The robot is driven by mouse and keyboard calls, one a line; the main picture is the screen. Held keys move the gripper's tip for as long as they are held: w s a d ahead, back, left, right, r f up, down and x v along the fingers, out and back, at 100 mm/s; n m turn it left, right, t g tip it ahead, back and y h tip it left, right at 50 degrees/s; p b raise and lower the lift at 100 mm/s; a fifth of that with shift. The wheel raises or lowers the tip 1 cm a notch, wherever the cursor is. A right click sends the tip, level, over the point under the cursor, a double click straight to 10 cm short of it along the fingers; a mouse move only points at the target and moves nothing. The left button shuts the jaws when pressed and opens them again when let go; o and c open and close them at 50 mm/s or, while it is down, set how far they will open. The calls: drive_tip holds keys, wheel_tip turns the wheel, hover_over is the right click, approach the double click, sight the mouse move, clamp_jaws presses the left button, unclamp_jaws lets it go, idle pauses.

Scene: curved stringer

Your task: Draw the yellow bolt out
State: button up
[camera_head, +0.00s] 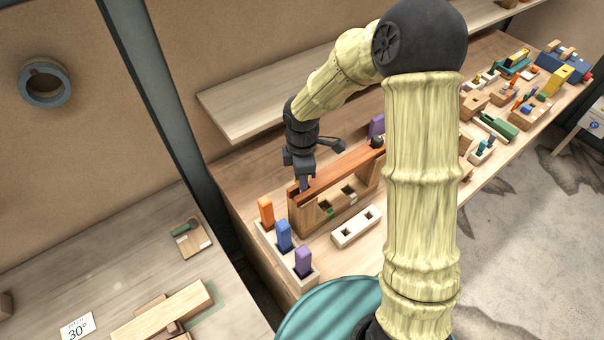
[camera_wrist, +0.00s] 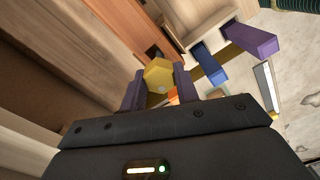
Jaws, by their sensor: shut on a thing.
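The yellow bolt (camera_wrist: 159,75) shows its six-sided head in the wrist view, between the two purple fingers of my gripper (camera_wrist: 158,86). The fingers are shut on the head. In the head view my gripper (camera_head: 304,184) is at the left end of the reddish-brown curved wooden stringer (camera_head: 340,172), pointing down. The bolt itself cannot be made out there.
A pale rack (camera_head: 268,240) with an orange peg (camera_head: 266,212), a blue peg (camera_head: 284,235) and a purple peg (camera_head: 303,261) stands left of the stringer. A white block with holes (camera_head: 345,238) lies in front. A shelf (camera_head: 240,110) runs behind my arm.

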drive_tip(key=shift+r+p, duration=3.95)
drive_tip(key=shift+r, duration=0.65)
drive_tip(key=shift+f, duration=0.1)
